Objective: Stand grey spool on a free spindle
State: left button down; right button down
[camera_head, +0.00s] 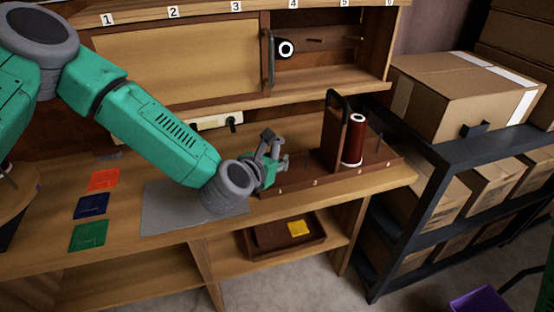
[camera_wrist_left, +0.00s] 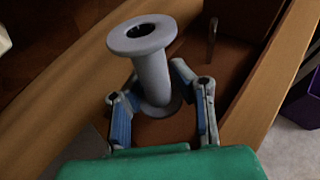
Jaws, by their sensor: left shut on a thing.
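My left gripper (camera_head: 272,160) is over the left end of a brown spindle rack (camera_head: 340,174) on the bench. In the wrist view it (camera_wrist_left: 158,100) is shut around the grey spool (camera_wrist_left: 150,62), with a finger on either side near the lower flange. The spool's open top flange points away from the palm, and its bore looks dark. In the head view the spool is hard to tell from the grey fingers. A bare spindle (camera_head: 378,146) stands at the rack's right end. A peg (camera_wrist_left: 212,38) also shows in the wrist view. My right gripper is not seen.
A dark red spool (camera_head: 352,142) stands on the rack beside its tall handle (camera_head: 333,128). A grey mat (camera_head: 180,208) and coloured squares (camera_head: 90,206) lie left. A shelf with cartons (camera_head: 460,90) stands right.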

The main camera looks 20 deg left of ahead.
pick_arm(q)
jog(key=shift+w+a+f, duration=0.1)
jog(key=shift+a, duration=0.2)
jog(key=shift+f, duration=0.15)
jog(key=shift+d+f+b, duration=0.15)
jog(key=shift+f+b, duration=0.1)
jog(key=shift+b, duration=0.15)
jog(key=shift+f+b, duration=0.9)
jog(key=shift+f, duration=0.1)
jog(key=c, duration=1.3)
grip_release()
